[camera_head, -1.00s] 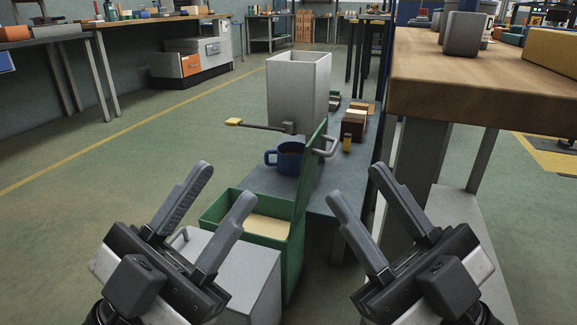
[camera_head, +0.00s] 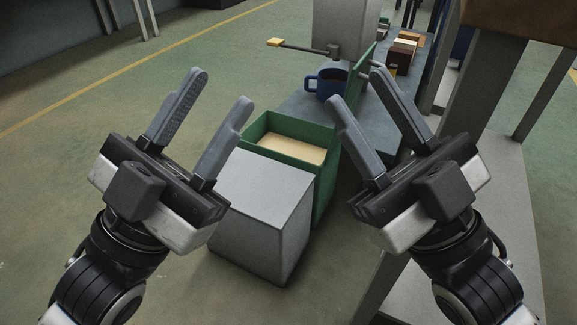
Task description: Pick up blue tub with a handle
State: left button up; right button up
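The blue tub with a handle (camera_head: 327,87) looks like a mug, with its handle on the left and dark brown contents. It stands upright on a low grey table (camera_head: 297,106), just behind the green bin's raised lid, which hides part of its right side. My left gripper (camera_head: 221,88) is open and empty, to the left of the tub and nearer to me. My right gripper (camera_head: 355,86) is open and empty. In the picture its left finger is just below the tub, but I cannot tell the gap in depth.
A green open bin (camera_head: 262,128) with pale contents and a raised lid stands in front of the low table. A grey box (camera_head: 262,184) is before it. A tall grey container (camera_head: 343,22) with a yellow-tipped bar stands behind the tub. Floor at left is clear.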

aim_at(326, 85)
jog(key=u, duration=0.45)
jog(key=k, duration=1.1)
jog(key=u, duration=0.9)
jog(key=i, duration=1.35)
jog(key=u, duration=0.2)
jog(key=i, duration=2.1)
jog(key=z, duration=1.25)
jog(key=i, duration=1)
jog(key=z, duration=1.6)
jog(key=i, duration=1.5)
jog(key=z, duration=0.25)
